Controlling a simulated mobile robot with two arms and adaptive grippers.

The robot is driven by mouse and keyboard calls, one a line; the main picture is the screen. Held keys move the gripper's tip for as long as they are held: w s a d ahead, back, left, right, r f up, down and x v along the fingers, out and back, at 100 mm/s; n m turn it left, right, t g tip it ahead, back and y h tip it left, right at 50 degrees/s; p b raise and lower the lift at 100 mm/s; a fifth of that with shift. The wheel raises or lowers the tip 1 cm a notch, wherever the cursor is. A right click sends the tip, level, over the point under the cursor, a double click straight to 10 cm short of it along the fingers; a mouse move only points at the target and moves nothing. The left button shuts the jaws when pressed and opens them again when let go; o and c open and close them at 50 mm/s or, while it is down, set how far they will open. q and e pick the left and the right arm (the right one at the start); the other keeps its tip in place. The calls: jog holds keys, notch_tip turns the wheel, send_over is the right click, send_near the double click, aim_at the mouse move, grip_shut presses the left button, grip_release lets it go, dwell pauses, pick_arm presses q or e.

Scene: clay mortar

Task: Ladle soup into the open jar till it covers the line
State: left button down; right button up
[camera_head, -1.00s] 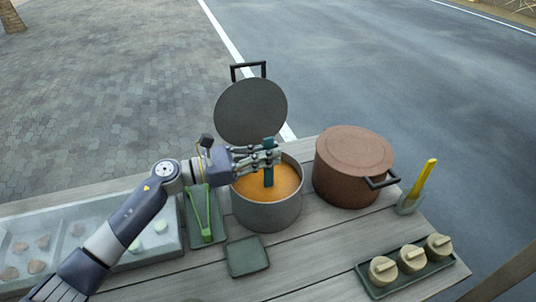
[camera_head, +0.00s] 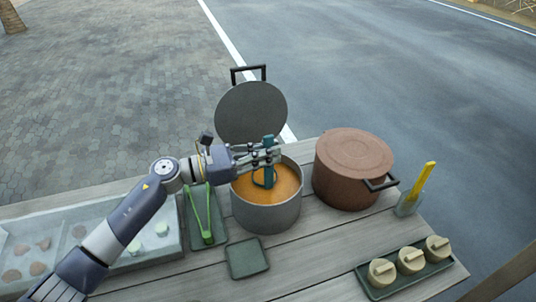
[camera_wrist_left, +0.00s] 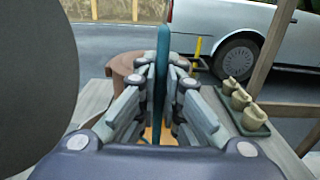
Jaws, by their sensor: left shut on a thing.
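My left gripper (camera_head: 262,157) is shut on the teal ladle (camera_head: 268,146) and holds its handle upright over the open pot (camera_head: 266,215). The ladle's lower end meets the orange soup (camera_head: 287,182); its bowl is not clearly visible. In the left wrist view the handle (camera_wrist_left: 162,70) stands between the fingers. Three small beige jars (camera_head: 382,271) sit on a green tray (camera_head: 412,284) at the front right, with what look like lids on them. I cannot make out an open jar or its line. My right gripper is out of view.
The pot's grey lid (camera_head: 251,113) stands tilted up behind it. A brown lidded pot (camera_head: 353,168) stands to the right, then a small grey container with a yellow-handled tool (camera_head: 423,183). Green tongs (camera_head: 203,215) lie left on a tray. An empty green plate (camera_head: 247,257) lies in front.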

aim_at(268, 136)
pick_arm(q)
jog(key=shift+r+p, duration=2.45)
jog(key=shift+r, duration=2.05)
jog(key=shift+f, duration=0.1)
